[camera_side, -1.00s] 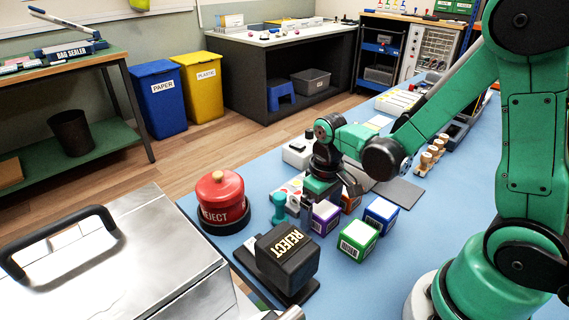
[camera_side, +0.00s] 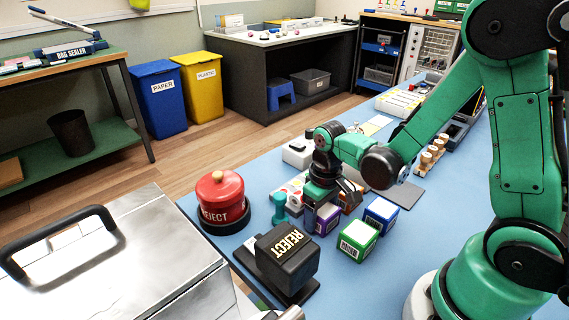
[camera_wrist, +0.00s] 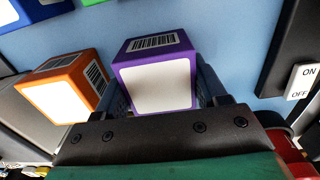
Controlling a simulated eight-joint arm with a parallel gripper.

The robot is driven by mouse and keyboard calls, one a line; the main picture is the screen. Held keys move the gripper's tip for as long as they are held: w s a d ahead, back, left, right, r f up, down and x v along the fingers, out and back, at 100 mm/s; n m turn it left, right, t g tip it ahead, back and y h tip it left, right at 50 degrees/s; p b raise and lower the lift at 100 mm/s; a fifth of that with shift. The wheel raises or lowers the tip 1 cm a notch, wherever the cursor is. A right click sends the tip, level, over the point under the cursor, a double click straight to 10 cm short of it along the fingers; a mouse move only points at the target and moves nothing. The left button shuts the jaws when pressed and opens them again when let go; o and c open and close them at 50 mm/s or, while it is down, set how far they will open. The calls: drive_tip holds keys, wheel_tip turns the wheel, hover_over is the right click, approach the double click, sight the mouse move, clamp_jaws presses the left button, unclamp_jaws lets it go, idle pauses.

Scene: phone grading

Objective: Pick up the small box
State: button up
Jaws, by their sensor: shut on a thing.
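Several small boxes with white faces and barcodes stand on the blue work surface. The purple box (camera_side: 328,217) is between the two fingers of my gripper (camera_wrist: 163,82), and it fills the middle of the wrist view (camera_wrist: 155,83). My gripper is shut on it from above. In the side view the gripper and wrist hide part of its top. I cannot tell whether it is clear of the surface. The green box (camera_side: 358,241) and the blue box (camera_side: 381,215) stand to its right. The orange box (camera_wrist: 66,87) sits close beside it, left in the wrist view.
A black REJECT block (camera_side: 287,255) stands in front of the boxes, and a red REJECT button (camera_side: 222,197) to the left. A teal peg-like piece (camera_side: 279,207) is close to the gripper. A metal case (camera_side: 150,250) fills the front left. Blue surface is bare right of the boxes.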

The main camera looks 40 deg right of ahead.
drive_tip(key=shift+r, duration=0.15)
wheel_tip(320, 180, up, 19)
drive_tip(key=shift+s+a+f, duration=0.75)
drive_tip(key=shift+f, duration=1.45)
drive_tip(key=shift+s+a+f, duration=0.7)
drive_tip(key=shift+s+f, duration=0.1)
drive_tip(key=shift+f, duration=1.35)
drive_tip(key=shift+s+a+f, duration=0.75)
drive_tip(key=shift+f, duration=1.45)
drive_tip(key=w+d+r, duration=0.2)
drive_tip(key=r, duration=0.5)
drive_tip(key=w+d+r, duration=0.2)
drive_tip(key=w+r, duration=0.1)
drive_tip(key=r, duration=0.4)
drive_tip(key=f, duration=2)
drive_tip(key=shift+s+d, duration=0.2)
drive_tip(key=shift+s, duration=0.05)
